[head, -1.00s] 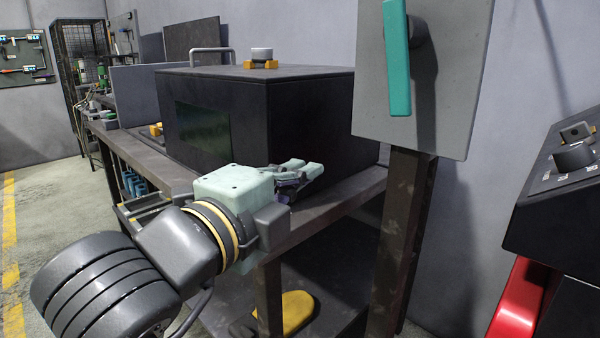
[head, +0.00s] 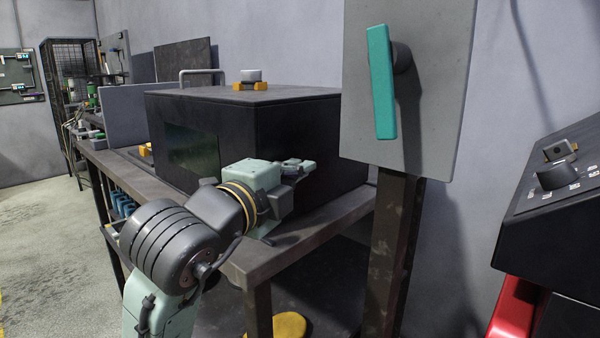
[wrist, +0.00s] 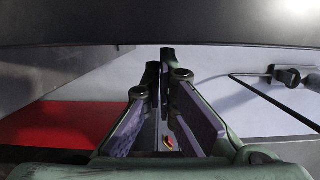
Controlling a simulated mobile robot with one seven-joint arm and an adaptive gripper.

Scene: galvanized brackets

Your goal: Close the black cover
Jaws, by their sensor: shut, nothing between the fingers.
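The black cover appears to be the large black box or its top (head: 300,96) on the workbench. Its top lies flat over the walls, with a thin seam below the edge. I cannot tell whether any part of it stands open. A dark window (head: 192,148) is in its left face. My gripper (head: 304,164) is in front of the box's right face, below the top edge, and hides part of it. Whether it touches is unclear. In the wrist view my gripper (wrist: 164,62) is shut and empty, its tips close to a wide dark surface (wrist: 160,25) across the top.
A grey cabinet (head: 425,80) with a teal lever (head: 382,85) stands on a post right of the workbench (head: 265,262). A white cylinder on a yellow base (head: 248,80) sits on the box. A black control panel (head: 565,190) is at far right. Floor at left is clear.

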